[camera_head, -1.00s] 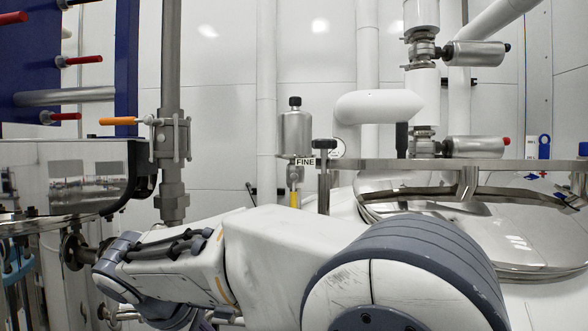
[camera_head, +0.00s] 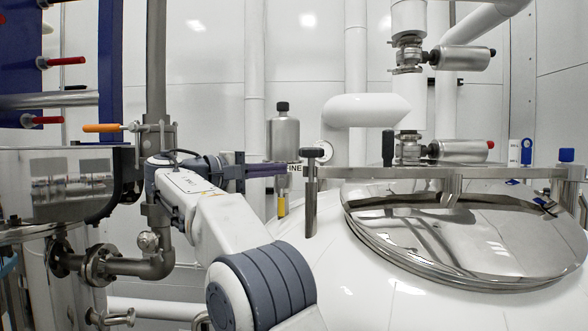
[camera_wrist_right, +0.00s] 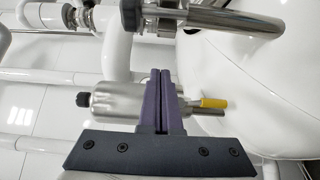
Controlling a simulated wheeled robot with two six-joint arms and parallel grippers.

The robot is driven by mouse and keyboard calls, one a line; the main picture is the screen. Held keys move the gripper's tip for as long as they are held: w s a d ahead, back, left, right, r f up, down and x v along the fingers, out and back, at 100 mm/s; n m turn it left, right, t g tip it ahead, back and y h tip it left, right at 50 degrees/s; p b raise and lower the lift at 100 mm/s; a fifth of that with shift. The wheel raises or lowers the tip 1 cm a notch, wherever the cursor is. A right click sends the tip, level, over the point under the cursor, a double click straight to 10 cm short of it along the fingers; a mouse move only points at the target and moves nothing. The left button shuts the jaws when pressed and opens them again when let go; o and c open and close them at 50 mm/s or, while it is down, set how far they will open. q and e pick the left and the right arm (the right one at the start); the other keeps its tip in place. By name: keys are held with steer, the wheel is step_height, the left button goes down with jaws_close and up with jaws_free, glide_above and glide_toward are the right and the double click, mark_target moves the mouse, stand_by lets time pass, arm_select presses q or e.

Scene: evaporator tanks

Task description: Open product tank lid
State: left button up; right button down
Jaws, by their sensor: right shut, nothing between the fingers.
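The tank lid (camera_head: 470,240) is a large, shiny round steel dome on the white tank (camera_head: 340,270) at the right of the head view. It looks shut. A steel bar (camera_head: 360,173) runs above its far side. A steel post with a dark T-shaped knob (camera_head: 312,153) stands left of the lid. My right gripper (camera_head: 284,170) has purple fingers pointing right, in front of the steel canister and left of the post. The wrist view shows its fingers (camera_wrist_right: 163,72) together and empty, with the canister (camera_wrist_right: 115,102) beyond. My left gripper is not in view.
The steel canister (camera_head: 283,135) has a black cap and a yellow part below. Pipes with an orange-handled valve (camera_head: 103,128) stand at the left. White pipes and steel valve actuators (camera_head: 460,150) rise behind the lid. Space above the lid's middle looks clear.

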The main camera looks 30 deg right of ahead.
steer(key=d+p, duration=0.1)
steer(key=d, duration=0.5)
steer(key=shift+s+a, duration=1.35)
steer(key=shift+a, duration=0.1)
